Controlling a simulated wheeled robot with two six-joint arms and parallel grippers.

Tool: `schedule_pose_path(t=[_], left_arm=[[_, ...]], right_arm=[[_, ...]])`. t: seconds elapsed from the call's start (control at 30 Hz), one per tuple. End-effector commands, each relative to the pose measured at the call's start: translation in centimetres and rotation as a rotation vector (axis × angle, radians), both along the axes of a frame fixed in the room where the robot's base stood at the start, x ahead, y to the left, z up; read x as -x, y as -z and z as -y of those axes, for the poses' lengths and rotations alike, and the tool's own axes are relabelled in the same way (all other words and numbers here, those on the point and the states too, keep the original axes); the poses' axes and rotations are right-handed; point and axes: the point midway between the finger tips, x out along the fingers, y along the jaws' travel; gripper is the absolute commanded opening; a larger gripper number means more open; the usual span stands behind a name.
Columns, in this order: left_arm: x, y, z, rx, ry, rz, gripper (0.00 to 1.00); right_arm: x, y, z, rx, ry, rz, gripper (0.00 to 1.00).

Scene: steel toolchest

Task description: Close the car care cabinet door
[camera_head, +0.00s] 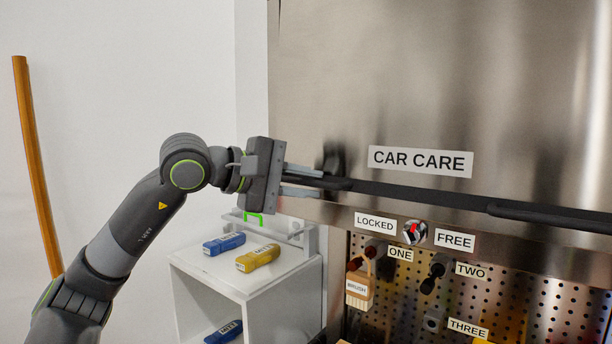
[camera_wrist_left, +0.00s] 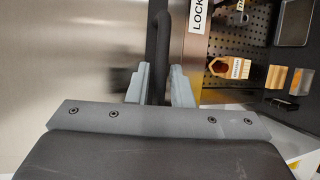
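The car care cabinet door (camera_head: 430,80) is a large brushed-steel panel with a CAR CARE label (camera_head: 420,162). A long dark handle bar (camera_head: 420,196) runs along its lower part. My left gripper (camera_head: 302,182) is at the left end of this bar. In the left wrist view the dark handle (camera_wrist_left: 158,45) passes between the two fingers (camera_wrist_left: 158,88), which look closed against it. Below the bar is a steel strip with a LOCKED label (camera_head: 375,224), a FREE label (camera_head: 455,239) and a small red and silver knob (camera_head: 415,232) between them. My right gripper is not in view.
Under the strip, a perforated tool panel (camera_head: 510,300) holds a brush (camera_head: 359,288) and other tools. An orange pole (camera_head: 38,160) leans against the white wall.

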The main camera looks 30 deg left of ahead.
Motion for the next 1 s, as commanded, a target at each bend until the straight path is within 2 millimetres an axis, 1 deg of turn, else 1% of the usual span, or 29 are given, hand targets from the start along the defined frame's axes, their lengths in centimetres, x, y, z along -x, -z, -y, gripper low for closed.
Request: schedule_pose_path(t=[0.3, 0.33, 0.47, 0.5, 0.77, 0.87, 1.0], left_arm=[[-0.2, 0.1, 0.1, 0.000, 0.000, 0.000, 0.20], [-0.2, 0.1, 0.1, 0.000, 0.000, 0.000, 0.18], [-0.2, 0.1, 0.1, 0.000, 0.000, -0.001, 0.01], [-0.2, 0.1, 0.1, 0.000, 0.000, -0.001, 0.00], [-0.2, 0.1, 0.1, 0.000, 0.000, 0.000, 0.00], [-0.7, 0.3, 0.2, 0.004, 0.002, 0.014, 0.00], [-2.2, 0.5, 0.3, 0.008, 0.003, 0.057, 0.00]], right_arm=[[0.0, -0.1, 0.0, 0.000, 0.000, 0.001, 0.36], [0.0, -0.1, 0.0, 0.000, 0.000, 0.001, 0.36], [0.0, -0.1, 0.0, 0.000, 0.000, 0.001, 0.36], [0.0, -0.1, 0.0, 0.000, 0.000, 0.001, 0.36], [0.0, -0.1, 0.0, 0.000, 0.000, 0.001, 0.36], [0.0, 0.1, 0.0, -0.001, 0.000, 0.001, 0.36], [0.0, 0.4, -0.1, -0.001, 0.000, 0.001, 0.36]])
